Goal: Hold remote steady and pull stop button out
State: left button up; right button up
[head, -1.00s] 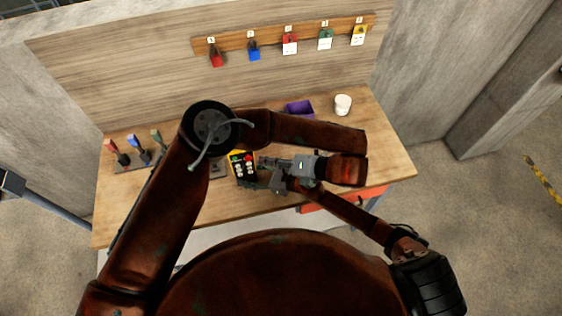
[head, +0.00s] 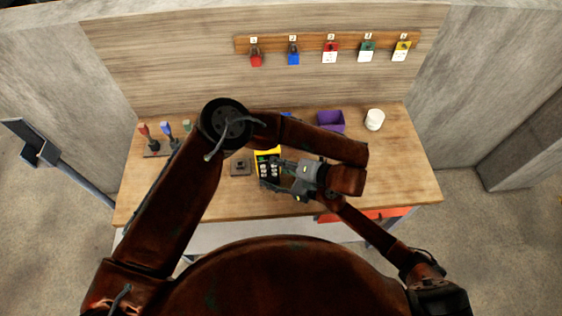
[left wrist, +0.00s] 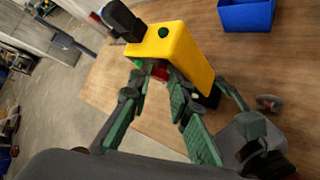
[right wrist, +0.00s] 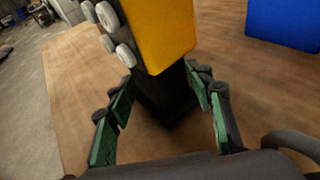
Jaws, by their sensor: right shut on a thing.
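The yellow and black remote (head: 263,152) stands on the table in the head view, its black buttoned face partly covered by my grippers. In the left wrist view the remote (left wrist: 172,52) is tilted, with a green button on its yellow side. A red stop button (left wrist: 160,73) shows between the fingertips of my left gripper (left wrist: 153,75), which are apart on either side of it. Contact with the button is unclear. My right gripper (right wrist: 160,92) is shut on the remote's lower black part; the yellow body (right wrist: 160,35) rises above its fingers.
A purple bin (head: 331,120) and a white cup (head: 374,119) stand behind to the right. A dark box (head: 240,166) sits left of the remote, and several coloured-handled tools (head: 146,138) stand further left. Padlocks hang on a wall rail (head: 312,42). The table's right part is clear.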

pick_arm(q)
grip_shut()
jog(key=shift+s, duration=0.35)
jog(key=o, duration=0.7)
grip_release()
jog(key=shift+o, duration=0.2)
jog(key=shift+d, duration=0.1)
jog(key=v, duration=1.2)
